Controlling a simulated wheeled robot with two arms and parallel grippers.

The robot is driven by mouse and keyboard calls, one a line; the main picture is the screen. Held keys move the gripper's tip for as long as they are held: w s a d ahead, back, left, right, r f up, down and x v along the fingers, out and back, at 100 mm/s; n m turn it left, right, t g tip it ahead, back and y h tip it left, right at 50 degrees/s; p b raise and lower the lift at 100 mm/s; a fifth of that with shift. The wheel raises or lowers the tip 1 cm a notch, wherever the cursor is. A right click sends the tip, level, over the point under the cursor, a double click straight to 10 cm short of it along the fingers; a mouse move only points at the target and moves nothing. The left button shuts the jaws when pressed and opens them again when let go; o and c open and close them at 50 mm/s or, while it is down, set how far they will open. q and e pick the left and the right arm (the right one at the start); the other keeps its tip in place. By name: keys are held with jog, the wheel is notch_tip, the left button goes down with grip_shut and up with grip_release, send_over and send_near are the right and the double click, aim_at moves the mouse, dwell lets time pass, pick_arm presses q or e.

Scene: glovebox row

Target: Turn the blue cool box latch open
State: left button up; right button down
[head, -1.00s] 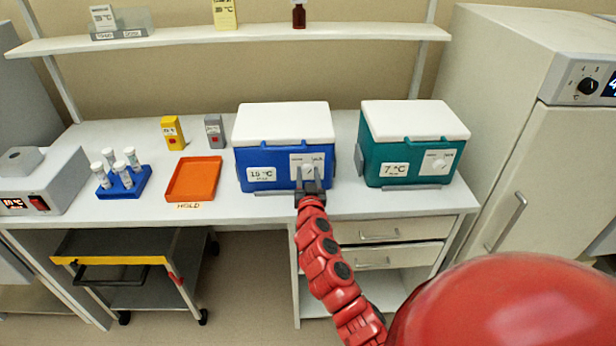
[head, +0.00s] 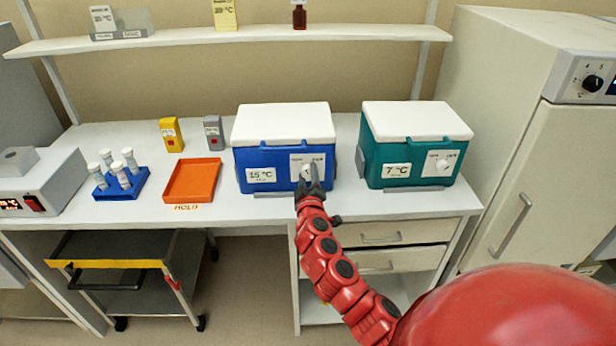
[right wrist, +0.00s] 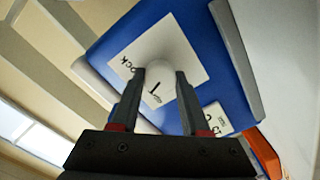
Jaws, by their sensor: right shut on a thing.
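The blue cool box (head: 270,182) with a white lid stands on the bench, its 15 °C label facing me. Its latch is a round white knob on a white plate at the right of its front, largely covered by my gripper in the head view. The knob (right wrist: 168,52) and plate show in the right wrist view, with a dark pointer line and the word "lock" on the plate. My right gripper (head: 312,178) is shut on the latch knob, one finger on each side, and looks rolled. My left gripper is not in view.
A teal cool box (head: 383,150) labelled 7 °C stands to the right. An orange tray (head: 192,182), a blue rack (head: 122,188) with several capped tubes and two small boxes are to the left. A shelf (head: 170,42) runs above. Drawers (head: 385,233) are below the bench.

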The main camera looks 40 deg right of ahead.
jog(key=n, duration=0.5)
jog(key=shift+a, duration=0.1)
dwell(0.5)
jog(key=shift+c, duration=1.9)
grip_release()
jog(key=p+v, duration=0.1)
jog(key=v, duration=1.6)
jog(key=shift+s, duration=0.25)
